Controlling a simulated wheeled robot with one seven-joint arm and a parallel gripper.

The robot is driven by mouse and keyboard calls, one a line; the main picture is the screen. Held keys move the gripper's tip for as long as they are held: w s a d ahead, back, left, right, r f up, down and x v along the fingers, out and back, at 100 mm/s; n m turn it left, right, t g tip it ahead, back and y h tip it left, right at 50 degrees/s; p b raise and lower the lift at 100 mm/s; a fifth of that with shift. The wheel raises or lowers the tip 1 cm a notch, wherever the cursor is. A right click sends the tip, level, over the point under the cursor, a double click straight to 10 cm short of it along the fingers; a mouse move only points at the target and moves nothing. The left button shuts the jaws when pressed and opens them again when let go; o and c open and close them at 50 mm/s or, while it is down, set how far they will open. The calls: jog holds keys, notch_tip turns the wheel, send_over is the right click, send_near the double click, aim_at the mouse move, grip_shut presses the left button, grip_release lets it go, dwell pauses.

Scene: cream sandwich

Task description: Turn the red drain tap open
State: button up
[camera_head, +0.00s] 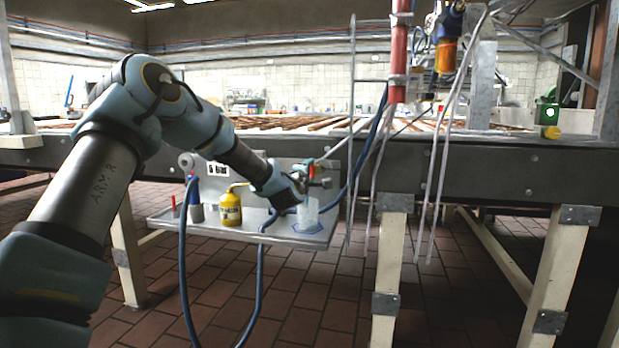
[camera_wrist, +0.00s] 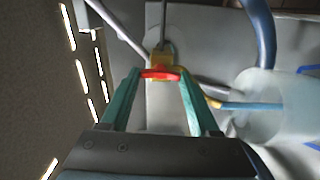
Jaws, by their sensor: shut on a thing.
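The red tap handle (camera_wrist: 160,74) sits between the fingertips of my gripper (camera_wrist: 158,78) in the wrist view. A brass-yellow valve body (camera_wrist: 160,60) shows just behind the handle. The fingers reach the two ends of the handle, and my gripper is shut on it. In the head view, my gripper (camera_head: 297,192) is at the right part of the grey panel above a shelf. A small red piece (camera_head: 311,170) shows just above it there; most of the tap is hidden by my arm.
A clear container (camera_head: 307,212) stands on the shelf (camera_head: 222,229) below my gripper; it also shows in the wrist view (camera_wrist: 258,105). A yellow bottle (camera_head: 230,209) stands to its left. Blue hoses (camera_head: 262,262) hang in front. The brick floor below is open.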

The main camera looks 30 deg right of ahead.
jog(key=shift+n, duration=0.4)
jog(key=o, duration=1.4)
jog(key=shift+c, duration=0.2)
jog(key=shift+a, duration=0.1)
jog(key=v, duration=1)
jog(key=shift+s+a, duration=0.25)
jog(key=shift+s, duration=0.05)
